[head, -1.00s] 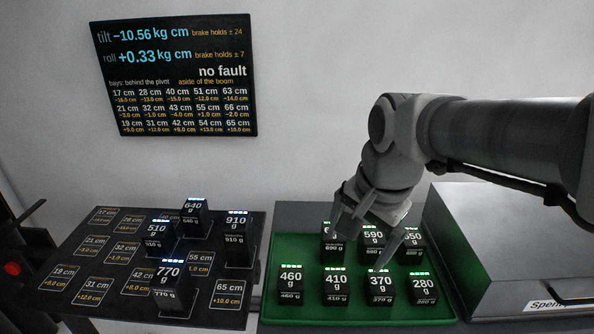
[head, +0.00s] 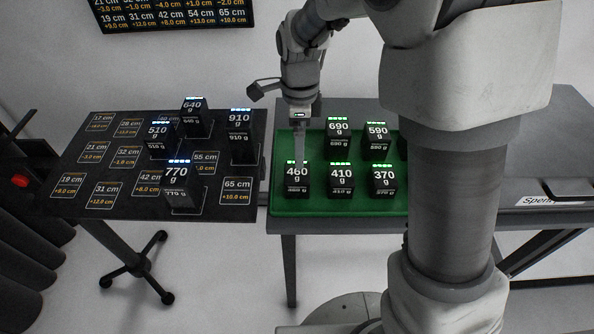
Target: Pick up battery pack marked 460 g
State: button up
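The battery pack marked 460 g (head: 297,182) is a black block with white lettering and a green light strip on top. It stands upright at the front left of the green tray (head: 330,207). My gripper (head: 299,158) points down at the pack's top. Its fingers overlap the top edge of the pack in the picture. Only one finger shows clearly, so I cannot tell how far apart the fingers are or whether they touch the pack.
Packs marked 410 g (head: 341,180), 370 g (head: 383,181), 690 g (head: 338,133) and 590 g (head: 377,136) stand in the tray. My arm hides the tray's right side. The black bay board (head: 110,188) at left carries several packs, including 770 g (head: 182,186).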

aim_at(297, 172)
notch_tip(297, 172, down, 5)
jog(key=shift+f, duration=0.2)
jog(key=shift+s+a+f, duration=0.1)
jog(key=shift+a+f, duration=0.05)
jog(key=shift+f, duration=1.2)
jog(key=shift+a+f, duration=0.1)
jog(key=shift+f, duration=1.25)
jog(key=shift+c, duration=0.2)
jog(key=shift+r, duration=0.1)
grip_shut()
